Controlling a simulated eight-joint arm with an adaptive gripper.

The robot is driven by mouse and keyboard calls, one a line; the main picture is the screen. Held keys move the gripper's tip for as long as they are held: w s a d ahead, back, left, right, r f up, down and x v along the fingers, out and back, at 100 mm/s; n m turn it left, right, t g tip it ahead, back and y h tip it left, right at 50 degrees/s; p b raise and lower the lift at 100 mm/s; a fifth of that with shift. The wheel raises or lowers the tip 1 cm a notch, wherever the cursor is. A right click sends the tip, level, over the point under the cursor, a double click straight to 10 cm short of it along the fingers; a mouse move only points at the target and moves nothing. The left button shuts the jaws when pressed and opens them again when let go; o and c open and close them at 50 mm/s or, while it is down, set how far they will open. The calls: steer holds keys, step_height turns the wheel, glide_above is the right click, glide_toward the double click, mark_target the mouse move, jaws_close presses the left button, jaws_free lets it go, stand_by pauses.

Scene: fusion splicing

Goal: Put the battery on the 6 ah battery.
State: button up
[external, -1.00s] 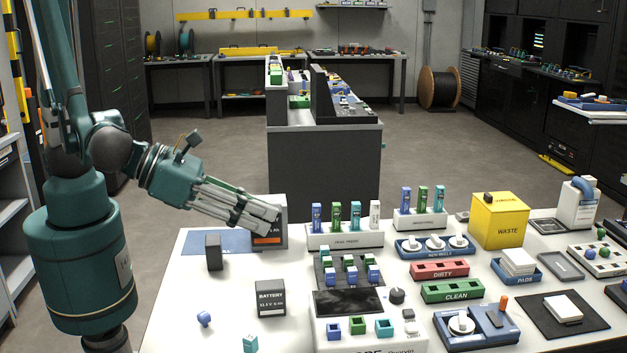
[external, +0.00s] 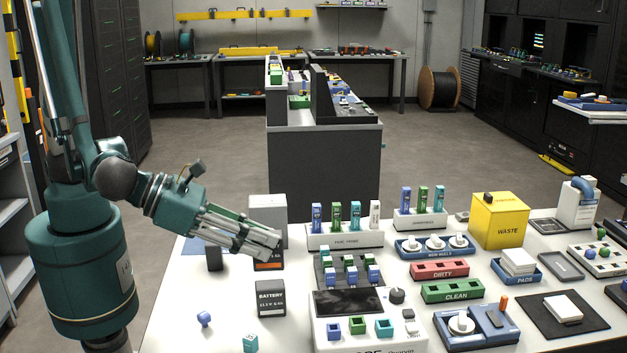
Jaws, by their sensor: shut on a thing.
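My gripper (external: 262,244) is shut on a dark battery with an orange band (external: 269,266), at the left part of the white table. The fingers hide its upper part. I cannot tell whether its bottom touches the table. A dark box labelled BATTERY (external: 271,300) stands upright just in front of it, nearer the camera. The small print giving its volts and Ah is hard to read, so I cannot confirm 6 Ah. The held battery appears behind this box and apart from it, not on top.
A grey box (external: 267,209) stands behind my gripper. A dark block (external: 214,259) stands left, partly under my fingers. The splicer (external: 350,302) and a tool rack (external: 345,240) stand to the right.

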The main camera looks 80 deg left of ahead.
steer(key=shift+f, duration=0.1)
steer(key=shift+f+b, duration=0.7)
steer(key=shift+f, duration=1.25)
steer(key=shift+f, duration=0.2)
steer(key=o, duration=1.1)
steer(key=shift+o, duration=0.2)
steer(key=shift+r, duration=0.25)
steer(key=p+v, duration=0.2)
steer(key=v, duration=1)
steer(key=shift+p, duration=0.3)
